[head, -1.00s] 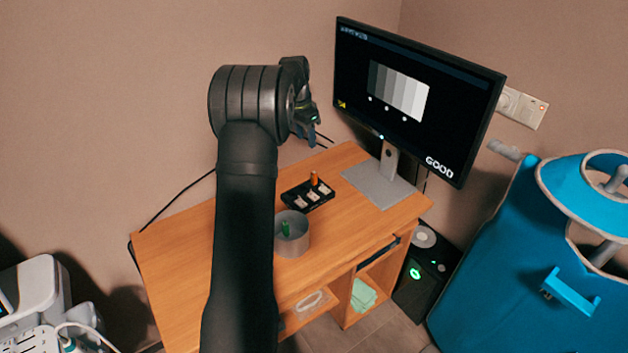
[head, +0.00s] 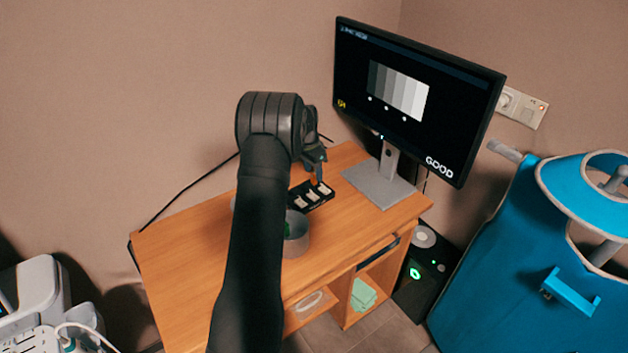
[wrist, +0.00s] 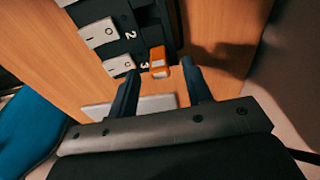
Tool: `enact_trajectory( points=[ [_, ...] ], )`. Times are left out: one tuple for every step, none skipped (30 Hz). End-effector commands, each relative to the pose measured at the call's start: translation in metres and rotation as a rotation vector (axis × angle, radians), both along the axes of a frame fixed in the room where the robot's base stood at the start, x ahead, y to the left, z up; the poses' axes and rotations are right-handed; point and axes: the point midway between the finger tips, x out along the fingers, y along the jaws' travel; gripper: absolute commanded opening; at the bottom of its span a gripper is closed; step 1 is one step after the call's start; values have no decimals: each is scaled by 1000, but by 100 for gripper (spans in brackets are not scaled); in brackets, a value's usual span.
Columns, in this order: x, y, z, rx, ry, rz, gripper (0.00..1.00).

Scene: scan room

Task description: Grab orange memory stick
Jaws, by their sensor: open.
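The orange memory stick (wrist: 158,62) stands in the black holder (wrist: 147,22), beside the printed number 3, in the wrist view. In the head view only a little of the orange stick (head: 319,181) shows below my gripper (head: 314,158), above the holder (head: 307,204). In the wrist view my gripper (wrist: 158,85) is open, with one dark finger on each side of the stick's near end. The fingers look apart from the stick. How far above it they are is hard to tell.
White switches (wrist: 98,33) sit on the holder. A grey cup (head: 297,240) with a green item stands in front of it on the wooden desk (head: 345,240). A monitor (head: 415,100) on a grey stand (head: 378,184) rises to the right. The desk's front right is clear.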

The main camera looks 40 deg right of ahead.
Motion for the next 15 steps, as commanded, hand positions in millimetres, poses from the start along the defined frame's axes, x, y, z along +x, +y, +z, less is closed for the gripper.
enact_trajectory(
  points=[
    [-1, -2, -10, 1, 1, 0, 45],
    [0, -2, -14, 1, 0, 0, 45],
    [0, -3, -18, 1, 0, 0, 45],
    [0, -3, -21, 1, -1, 1, 45],
    [0, -4, -22, 0, -1, 1, 45],
    [0, -4, -23, 0, -2, 1, 45],
    [0, -4, -23, 0, -2, 1, 45],
    [0, -4, -23, 0, -2, 1, 45],
    [0, -4, -23, 0, -2, 1, 45],
    [0, -4, -23, 0, -2, 1, 45],
    [0, -4, -23, 0, -2, 1, 45],
    [0, -4, -23, 0, -2, 1, 40],
    [0, -4, -23, 0, -2, 1, 34],
    [0, -4, -23, 0, -2, 1, 28],
    [0, -4, -23, 0, -2, 1, 20]
  ],
)
